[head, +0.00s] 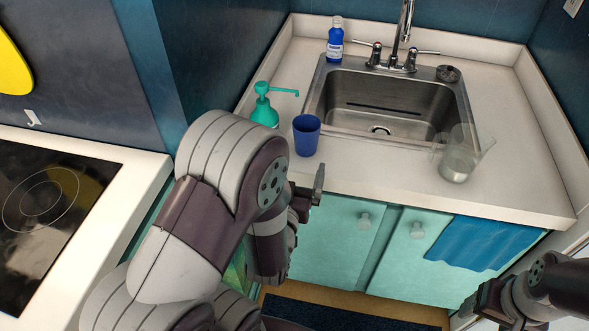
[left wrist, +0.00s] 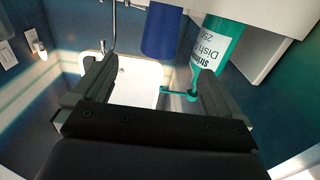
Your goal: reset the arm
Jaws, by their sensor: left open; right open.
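My left arm reaches in from the left in the head view. My left gripper (head: 308,195) is in front of the counter's front edge, just below the blue cup (head: 306,135). In the left wrist view the left gripper (left wrist: 155,92) is open, with its fingers wide apart and nothing between them. That view appears upside down, with the cup (left wrist: 161,31) and the teal soap dispenser (left wrist: 208,45) beyond the fingertips. My right gripper (head: 480,303) is low at the right of the head view, in front of the cabinets. It is open, and I see nothing held in it.
The teal soap dispenser (head: 263,108) stands left of the cup. Behind are the sink (head: 390,105) and a blue bottle (head: 335,42). A clear pitcher (head: 457,162) stands at the right front of the counter. A blue towel (head: 480,243) hangs below. A cooktop (head: 45,210) is at left.

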